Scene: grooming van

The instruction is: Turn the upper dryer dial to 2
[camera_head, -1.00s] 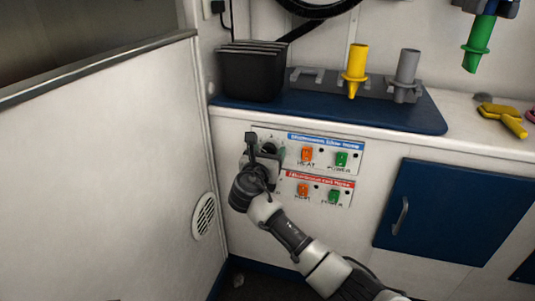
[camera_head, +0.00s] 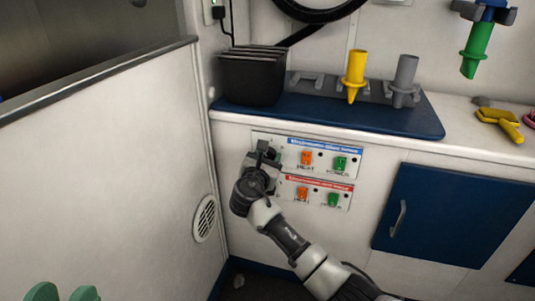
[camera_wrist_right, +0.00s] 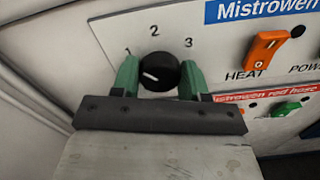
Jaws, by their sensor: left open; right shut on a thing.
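The upper dryer dial (camera_wrist_right: 158,72) is a round black knob with a white pointer mark, below the printed numbers 1, 2 and 3. The mark lies on the knob's left side, towards the 1 side. My right gripper (camera_wrist_right: 159,75) is shut on the dial, one green finger on each side. In the head view my right gripper (camera_head: 266,155) is at the left end of the upper blue-labelled panel (camera_head: 328,152) and hides the dial there. My left gripper (camera_head: 63,292) shows only green fingertips at the bottom left, open and empty.
Orange heat (camera_head: 306,158) and green power (camera_head: 341,163) switches sit right of the dial. The red-labelled panel (camera_head: 325,184) is just below, partly behind my right arm. A white wall (camera_head: 110,170) stands close on the left. A blue cupboard door (camera_head: 450,215) is at right.

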